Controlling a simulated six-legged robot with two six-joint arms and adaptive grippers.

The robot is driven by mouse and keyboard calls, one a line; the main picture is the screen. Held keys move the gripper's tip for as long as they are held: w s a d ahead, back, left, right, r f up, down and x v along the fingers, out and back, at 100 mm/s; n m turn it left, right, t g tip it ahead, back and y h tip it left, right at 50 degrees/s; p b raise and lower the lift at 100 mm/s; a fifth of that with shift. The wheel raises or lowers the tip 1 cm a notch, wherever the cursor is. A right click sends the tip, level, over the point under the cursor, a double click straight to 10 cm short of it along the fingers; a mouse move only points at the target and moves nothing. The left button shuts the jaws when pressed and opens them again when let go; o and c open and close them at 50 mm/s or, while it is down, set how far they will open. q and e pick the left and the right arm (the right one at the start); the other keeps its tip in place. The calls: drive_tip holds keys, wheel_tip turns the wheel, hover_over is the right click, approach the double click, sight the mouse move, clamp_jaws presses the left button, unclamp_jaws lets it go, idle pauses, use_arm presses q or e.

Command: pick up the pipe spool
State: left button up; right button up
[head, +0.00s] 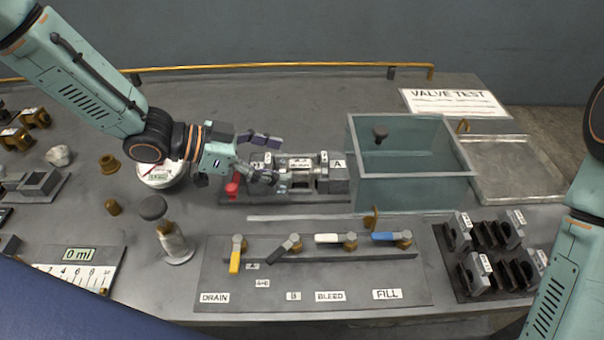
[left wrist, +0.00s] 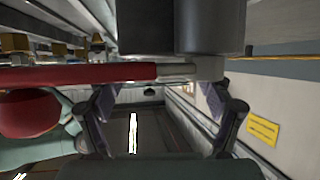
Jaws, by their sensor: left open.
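A silvery pipe piece (head: 300,164), which looks like the pipe spool, lies level in a fixture between labelled grey blocks, the right one marked A (head: 337,175). My left gripper (head: 272,160) reaches in from the left with fingers spread at the fixture's left end, partly covering the left block. In the left wrist view the open fingers (left wrist: 163,108) stand either side of a gap. Above the gap are a red bar (left wrist: 80,76) with a grey metal end and large dark cylinders (left wrist: 190,25); I cannot tell which part is the spool there. My right gripper is out of view.
A clear-walled tank (head: 412,190) stands right of the fixture. A valve panel (head: 315,292) with coloured levers lies in front. A red knob (head: 232,188) and a round gauge (head: 158,175) are near my left wrist. Dark block holders (head: 490,250) sit at right; a metal tray (head: 515,170) is behind them.

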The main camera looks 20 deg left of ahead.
sight(294, 164)
use_arm(q)
drive_tip(key=shift+w+d+f+b, duration=0.1)
drive_tip(key=shift+d+f+b, duration=0.4)
drive_tip(key=shift+d+f, duration=0.2)
drive_tip(key=shift+w+d+f, duration=0.2)
drive_tip(key=shift+w+d, duration=0.05)
drive_tip(key=shift+w, duration=0.05)
drive_tip(key=shift+w+d+f, duration=0.15)
drive_tip(key=shift+w+d, duration=0.1)
drive_tip(key=shift+w+d+b, duration=0.15)
drive_tip(key=shift+d+b, duration=0.15)
drive_tip(key=shift+d, duration=0.2)
drive_tip(key=shift+a, duration=0.25)
drive_tip(key=shift+c, duration=1.9)
drive_tip(key=c, duration=0.8)
clamp_jaws()
